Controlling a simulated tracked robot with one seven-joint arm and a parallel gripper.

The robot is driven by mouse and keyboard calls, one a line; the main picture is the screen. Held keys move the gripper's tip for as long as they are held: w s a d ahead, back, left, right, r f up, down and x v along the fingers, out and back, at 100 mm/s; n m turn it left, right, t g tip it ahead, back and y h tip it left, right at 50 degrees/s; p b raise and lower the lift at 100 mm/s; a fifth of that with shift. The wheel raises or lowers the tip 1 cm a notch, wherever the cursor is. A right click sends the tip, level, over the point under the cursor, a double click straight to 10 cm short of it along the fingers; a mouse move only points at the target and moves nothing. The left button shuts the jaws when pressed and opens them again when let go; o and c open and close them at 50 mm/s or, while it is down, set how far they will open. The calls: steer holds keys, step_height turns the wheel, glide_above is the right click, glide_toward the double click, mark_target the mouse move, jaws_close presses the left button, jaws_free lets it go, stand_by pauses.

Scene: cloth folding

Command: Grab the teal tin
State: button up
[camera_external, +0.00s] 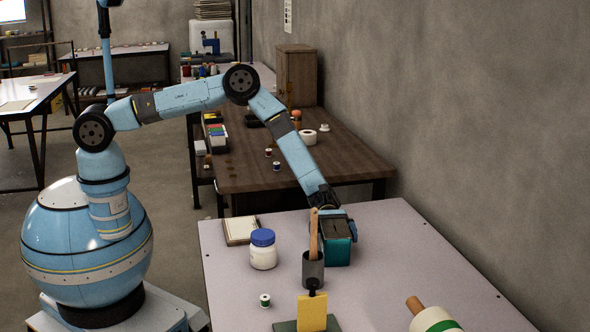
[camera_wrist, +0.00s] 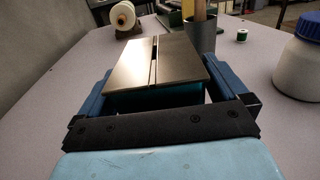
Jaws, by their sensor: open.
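The teal tin (camera_external: 338,252) stands on the pale table in the external view, at the end of my arm. In the wrist view the tin (camera_wrist: 157,60) shows its dark metallic lid with a seam across it and a strip of teal side below. My gripper (camera_wrist: 152,80) is open, with one blue finger on each side of the tin. Slim gaps show between the fingers and the tin near the palm. In the external view my gripper (camera_external: 335,222) is over and around the tin, and its fingers are partly hidden.
A grey cup (camera_external: 313,270) with a wooden handle in it stands close in front of the tin. A white jar with a blue lid (camera_external: 263,250), a green spool (camera_external: 265,300), a notebook (camera_external: 240,231) and a yellow block (camera_external: 312,313) are nearby.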

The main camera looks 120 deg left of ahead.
steer(key=shift+w+d, duration=0.4)
steer(key=shift+d, duration=0.15)
steer(key=c, duration=1.2)
